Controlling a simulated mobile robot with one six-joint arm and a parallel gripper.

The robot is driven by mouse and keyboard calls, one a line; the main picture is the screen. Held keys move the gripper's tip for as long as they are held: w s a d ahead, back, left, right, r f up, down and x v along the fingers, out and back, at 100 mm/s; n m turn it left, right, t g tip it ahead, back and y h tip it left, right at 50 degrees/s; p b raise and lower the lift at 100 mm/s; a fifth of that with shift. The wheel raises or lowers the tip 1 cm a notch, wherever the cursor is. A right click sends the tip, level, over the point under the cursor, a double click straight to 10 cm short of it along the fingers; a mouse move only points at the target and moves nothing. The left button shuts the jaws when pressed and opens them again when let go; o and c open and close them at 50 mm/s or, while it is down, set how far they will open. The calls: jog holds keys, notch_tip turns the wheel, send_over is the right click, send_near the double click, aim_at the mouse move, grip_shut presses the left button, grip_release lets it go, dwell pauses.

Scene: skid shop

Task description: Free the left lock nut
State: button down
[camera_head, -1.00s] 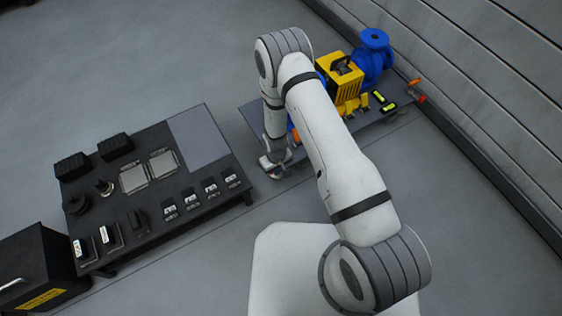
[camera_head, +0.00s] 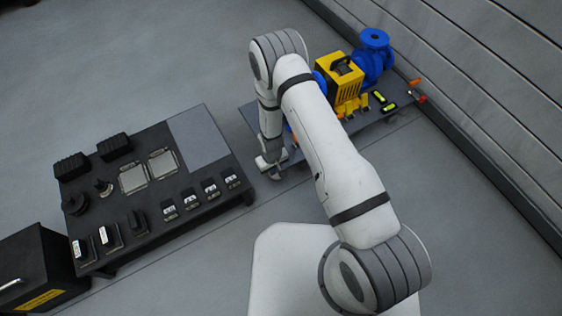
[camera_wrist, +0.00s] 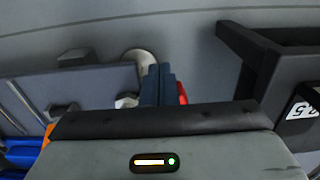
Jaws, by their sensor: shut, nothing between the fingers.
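My gripper (camera_head: 268,168) hangs beside the near left end of the pump skid (camera_head: 258,114), in the gap between the skid and the dark bench. In the wrist view my gripper (camera_wrist: 158,72) shows two dark blue fingers, closed together and empty. A grey hex-headed piece (camera_wrist: 76,57) sits on the skid's edge, left of the fingers. A second small hex piece (camera_wrist: 126,101) lies close beside the fingers, partly hidden by the gripper body. I cannot tell which is the left lock nut. A red part (camera_wrist: 182,93) shows just right of the fingers.
The dark bench (camera_head: 145,245) with tools and labelled blocks is left of my gripper; its edge (camera_wrist: 262,55) is at right in the wrist view. A yellow guard (camera_head: 340,85) and blue pump (camera_head: 374,55) stand on the skid. Floor is clear between bench and skid.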

notch_tip(320, 180, up, 7)
jog(key=p, duration=0.4)
jog(key=shift+s+d, duration=0.3)
jog(key=shift+d, duration=0.15)
dwell(0.5)
